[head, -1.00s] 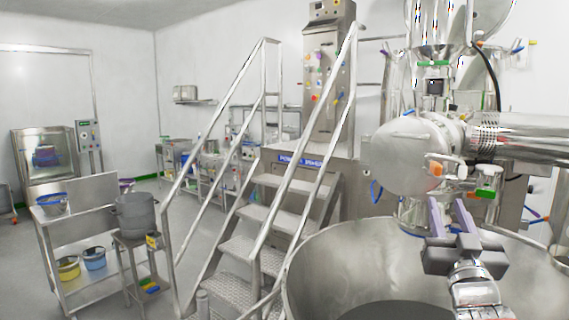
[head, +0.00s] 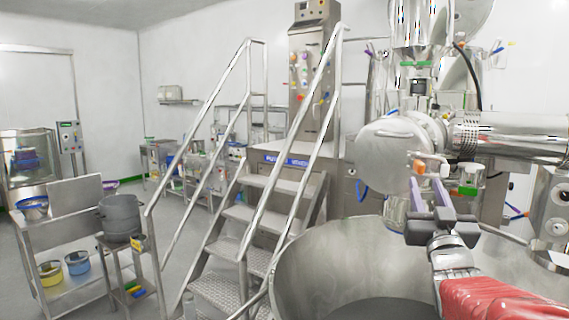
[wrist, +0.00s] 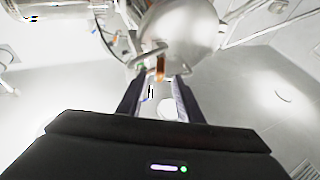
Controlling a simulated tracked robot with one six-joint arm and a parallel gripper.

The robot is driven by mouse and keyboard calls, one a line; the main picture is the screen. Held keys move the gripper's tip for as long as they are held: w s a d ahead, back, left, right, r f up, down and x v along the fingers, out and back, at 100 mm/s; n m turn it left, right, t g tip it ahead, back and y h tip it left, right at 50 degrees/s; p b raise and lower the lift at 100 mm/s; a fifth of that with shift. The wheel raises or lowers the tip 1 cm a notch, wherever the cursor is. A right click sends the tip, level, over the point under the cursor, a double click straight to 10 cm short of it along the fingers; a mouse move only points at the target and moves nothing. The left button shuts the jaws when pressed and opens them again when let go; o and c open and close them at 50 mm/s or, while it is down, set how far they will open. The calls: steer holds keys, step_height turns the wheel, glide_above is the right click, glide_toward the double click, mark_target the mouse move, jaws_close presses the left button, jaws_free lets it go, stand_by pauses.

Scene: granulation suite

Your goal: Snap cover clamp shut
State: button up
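The round steel cover (head: 385,155) closes the end of a horizontal steel housing at the right. The cover clamp (head: 430,163) sits at its lower right edge, with an orange tip (head: 418,167). In the wrist view the orange tip (wrist: 160,68) shows ahead, between and beyond the two fingers, in front of the shiny cover (wrist: 185,25). My gripper (head: 427,190) has its purple-grey fingers pointing up, just below the clamp in the head picture. My gripper also shows in the wrist view (wrist: 157,92), fingers apart with nothing between them. Contact with the clamp is not visible.
A large open steel bowl (head: 300,260) stands below my arm. A green-capped fitting (head: 468,190) lies right of the clamp. Steel stairs with handrails (head: 240,215) stand left, and a cart with a grey pot (head: 120,218) further left. Floor between is clear.

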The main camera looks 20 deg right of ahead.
mark_target(420, 168)
steer(key=x, duration=0.8)
steer(key=shift+w, duration=0.1)
steer(key=shift+c, duration=0.4)
jaws_close()
steer(key=shift+a, duration=0.25)
steer(key=shift+d, duration=0.35)
